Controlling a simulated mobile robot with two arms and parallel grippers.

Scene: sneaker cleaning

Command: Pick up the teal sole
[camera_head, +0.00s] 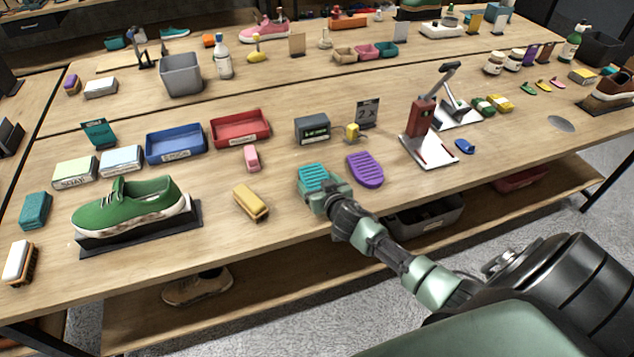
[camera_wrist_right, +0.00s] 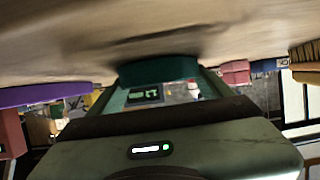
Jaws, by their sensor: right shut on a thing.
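The teal sole (camera_head: 313,173) is a ridged, flat piece near the front edge of the table, left of the purple sole (camera_head: 365,169). My right gripper (camera_head: 322,190) reaches in from the lower right and is shut on the near end of the teal sole. The gripper hides that end. I cannot tell from the head view whether the sole is clear of the tabletop. In the right wrist view the teal sole (camera_wrist_right: 158,70) sits just in front of the gripper body, and the purple sole (camera_wrist_right: 40,95) shows at the left. My left gripper is not in view.
A yellow brush (camera_head: 250,202) lies left of my right gripper. A small scale (camera_head: 312,129), a yellow block and a price sign (camera_head: 367,113) stand behind. A green shoe (camera_head: 130,208) rests on a dark stand at left. A red press (camera_head: 421,118) stands at right.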

